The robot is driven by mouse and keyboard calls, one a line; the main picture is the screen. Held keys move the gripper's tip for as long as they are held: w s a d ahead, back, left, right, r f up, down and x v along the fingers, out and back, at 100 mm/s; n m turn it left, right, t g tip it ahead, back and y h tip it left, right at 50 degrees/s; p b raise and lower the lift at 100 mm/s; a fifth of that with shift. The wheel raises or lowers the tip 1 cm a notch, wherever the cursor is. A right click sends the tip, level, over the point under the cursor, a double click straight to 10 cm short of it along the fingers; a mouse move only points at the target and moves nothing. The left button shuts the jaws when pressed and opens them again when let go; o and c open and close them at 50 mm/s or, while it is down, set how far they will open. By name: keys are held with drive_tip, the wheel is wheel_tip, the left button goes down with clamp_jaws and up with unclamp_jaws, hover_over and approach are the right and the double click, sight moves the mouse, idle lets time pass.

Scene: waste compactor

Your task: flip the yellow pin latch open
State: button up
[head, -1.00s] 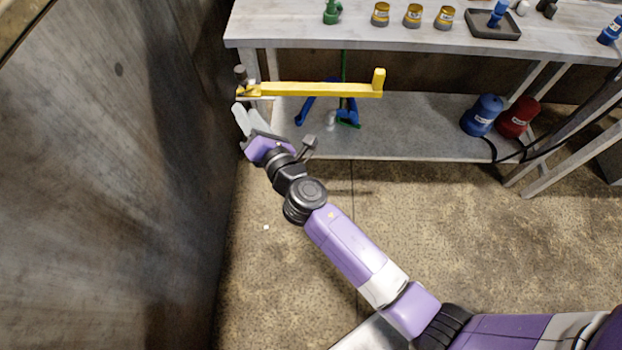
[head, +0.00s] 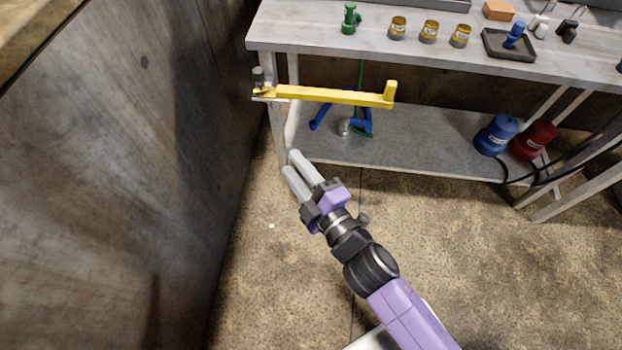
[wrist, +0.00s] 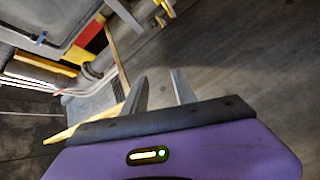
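The yellow pin latch (head: 325,95) is a long bar in the head view, with an upright knob at its right end and a dark pivot pin at its left end. It extends to the right from near the wall panel, in front of the workbench. My gripper (head: 291,163) is below the bar in the picture, apart from it. Its two grey fingers are parted with nothing between them. The wrist view shows the same empty gap between the fingers (wrist: 158,84). A yellow strip (wrist: 85,122) shows left of them there; I cannot tell whether it is the latch.
A large dark metal wall (head: 130,180) stands on the left. A grey workbench (head: 300,35) with jars and tools is behind the latch. Its lower shelf (head: 430,145) holds a blue canister (head: 495,134) and a red one (head: 533,139). Bare floor lies around my arm.

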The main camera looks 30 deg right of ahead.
drive_tip(key=shift+s+d+r+m, duration=0.2)
drive_tip(key=shift+s+m, duration=0.35)
drive_tip(key=shift+s, duration=0.45)
drive_tip(key=shift+s+d+r+m, duration=0.1)
drive_tip(key=shift+s+r+m, duration=0.15)
drive_tip(key=shift+s+m, duration=0.55)
drive_tip(key=shift+s+n, duration=0.2)
drive_tip(key=shift+n, duration=0.05)
